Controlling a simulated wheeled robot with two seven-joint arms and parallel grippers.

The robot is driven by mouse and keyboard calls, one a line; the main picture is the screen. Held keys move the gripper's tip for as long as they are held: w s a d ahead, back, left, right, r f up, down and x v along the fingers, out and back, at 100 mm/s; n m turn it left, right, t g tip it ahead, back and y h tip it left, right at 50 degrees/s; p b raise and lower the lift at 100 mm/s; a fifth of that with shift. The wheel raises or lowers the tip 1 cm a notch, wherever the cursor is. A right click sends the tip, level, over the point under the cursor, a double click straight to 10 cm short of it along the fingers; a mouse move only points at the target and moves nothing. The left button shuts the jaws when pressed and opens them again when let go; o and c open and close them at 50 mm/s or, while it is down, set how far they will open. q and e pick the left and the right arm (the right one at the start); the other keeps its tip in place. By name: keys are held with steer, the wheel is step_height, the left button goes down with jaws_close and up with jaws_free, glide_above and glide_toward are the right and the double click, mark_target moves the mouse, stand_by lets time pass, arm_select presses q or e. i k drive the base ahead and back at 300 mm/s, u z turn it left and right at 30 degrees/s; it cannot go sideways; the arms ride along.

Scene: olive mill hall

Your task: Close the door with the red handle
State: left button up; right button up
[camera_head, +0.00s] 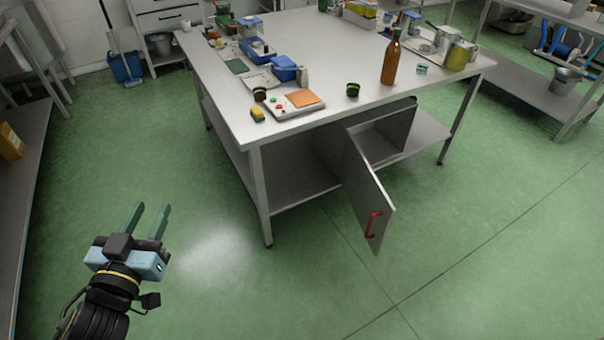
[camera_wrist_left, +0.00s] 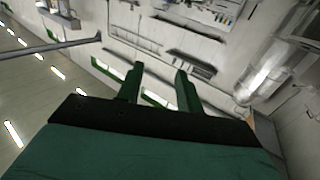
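The grey cabinet door (camera_head: 361,186) with the red handle (camera_head: 373,224) stands wide open under the metal table, swung out toward me. The red handle sits near the door's free edge, low down. The cabinet (camera_head: 385,137) behind it is open at the front, and its inside looks empty where I can see it. My left gripper (camera_head: 150,217) is at the lower left of the head view, open and empty, well to the left of the door and apart from it. Its two fingers (camera_wrist_left: 159,85) show in the left wrist view with nothing between them. My right gripper is not in view.
A shelf (camera_head: 22,190) stands at the left edge. The green floor between my left gripper and the door is clear.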

mark_target(372, 208)
steer(key=z, duration=0.4)
steer(key=i, duration=1)
